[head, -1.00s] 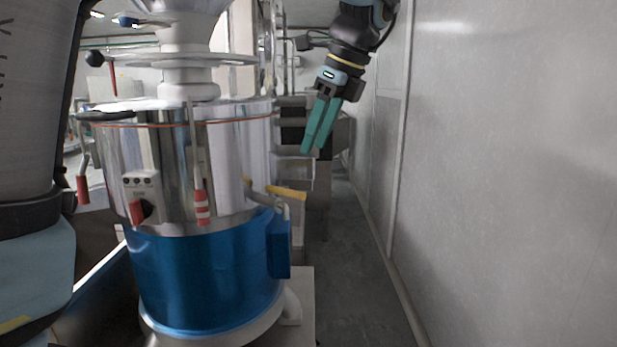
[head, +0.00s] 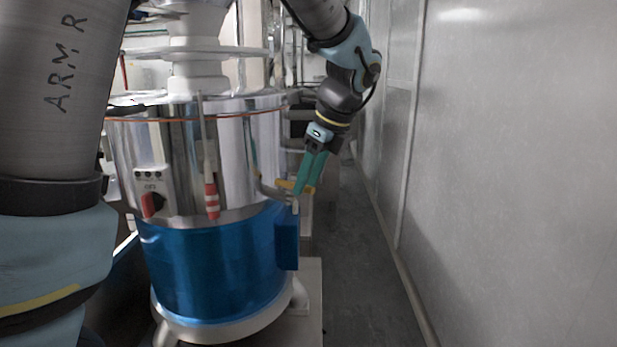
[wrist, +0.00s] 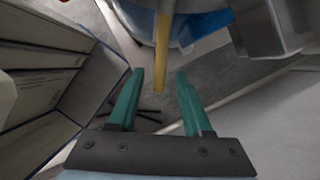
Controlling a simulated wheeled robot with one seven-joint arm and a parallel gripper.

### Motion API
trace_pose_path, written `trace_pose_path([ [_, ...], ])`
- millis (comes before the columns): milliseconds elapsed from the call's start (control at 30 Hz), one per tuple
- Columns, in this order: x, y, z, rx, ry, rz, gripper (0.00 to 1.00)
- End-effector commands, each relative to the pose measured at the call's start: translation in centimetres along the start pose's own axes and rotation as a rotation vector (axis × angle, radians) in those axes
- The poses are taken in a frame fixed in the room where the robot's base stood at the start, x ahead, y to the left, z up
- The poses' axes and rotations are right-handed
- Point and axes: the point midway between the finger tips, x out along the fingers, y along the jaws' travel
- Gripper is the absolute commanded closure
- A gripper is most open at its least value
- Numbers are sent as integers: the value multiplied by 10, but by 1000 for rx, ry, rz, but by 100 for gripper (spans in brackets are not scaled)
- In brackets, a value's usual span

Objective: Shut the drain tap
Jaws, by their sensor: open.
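The drain tap has a yellow handle (head: 285,184) on the right side of the grinder's steel drum, just above the blue base. The fingers are open, with a gap on both sides of the handle. I cannot tell whether the handle is at fingertip depth.
The grinder (head: 215,265) has a blue base and a steel drum with a red-and-white grip (head: 211,200) and a switch box (head: 152,190) with a red knob. A grey wall (head: 520,180) bounds the right. The floor aisle (head: 355,270) between them is clear.

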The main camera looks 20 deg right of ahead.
Motion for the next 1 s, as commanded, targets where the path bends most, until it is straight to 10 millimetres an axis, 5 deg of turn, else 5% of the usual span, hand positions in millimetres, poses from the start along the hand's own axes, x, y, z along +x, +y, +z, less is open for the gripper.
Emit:
trace_pose_path([
  [133,0,0,0,0,0,0,53],
  [567,0,0,0,-1,0,0,100],
  [1000,-1,0,0,-1,0,0,100],
])
